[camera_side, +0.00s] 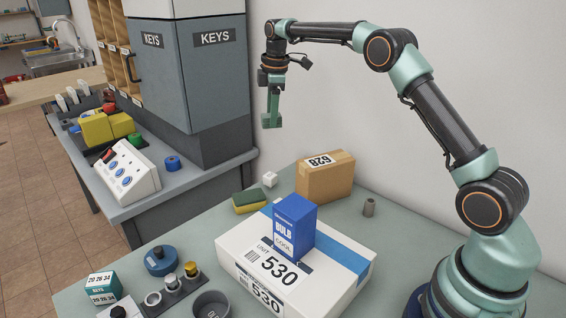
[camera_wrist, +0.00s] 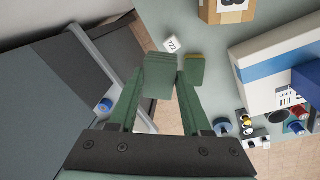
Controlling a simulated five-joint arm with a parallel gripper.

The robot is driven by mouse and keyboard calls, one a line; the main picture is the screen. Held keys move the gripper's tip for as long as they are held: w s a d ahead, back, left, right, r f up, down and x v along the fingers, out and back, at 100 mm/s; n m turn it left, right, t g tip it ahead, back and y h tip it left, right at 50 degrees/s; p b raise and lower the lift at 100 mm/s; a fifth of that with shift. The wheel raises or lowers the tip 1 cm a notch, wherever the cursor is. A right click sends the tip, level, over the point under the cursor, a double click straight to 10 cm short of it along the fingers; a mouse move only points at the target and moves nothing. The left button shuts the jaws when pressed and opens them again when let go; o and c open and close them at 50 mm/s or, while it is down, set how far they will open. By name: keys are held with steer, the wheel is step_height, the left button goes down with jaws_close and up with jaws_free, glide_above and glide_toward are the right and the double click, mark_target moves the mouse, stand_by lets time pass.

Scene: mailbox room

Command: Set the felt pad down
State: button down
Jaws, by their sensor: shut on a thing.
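My gripper (camera_side: 274,108) hangs pointing down, high above the bench and in front of the wall, to the right of the grey key cabinet. In the wrist view, my gripper (camera_wrist: 166,84) is shut on the felt pad (camera_wrist: 158,76), a dark green block with a layered, ribbed edge, held between the fingertips. In the side view the felt pad (camera_side: 272,121) shows as a small green block at the finger ends, hard to tell from the fingers. It touches nothing below.
On the green table (camera_side: 214,232) are a yellow-green sponge (camera_side: 249,202), a white cube (camera_side: 269,179), a carton marked 628 (camera_side: 325,180) and a white parcel (camera_side: 327,291) bearing a blue bulb box (camera_side: 294,225). Small bottles and pots stand at the front. A grey cabinet (camera_side: 200,75) stands left.

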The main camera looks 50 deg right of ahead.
steer(key=s+d+m, duration=0.2)
steer(key=d, duration=0.7)
step_height(320, 180, down, 20)
steer(key=shift+r, duration=0.1)
steer(key=shift+s+a, duration=0.1)
steer(key=shift+c, duration=1.7)
jaws_free()
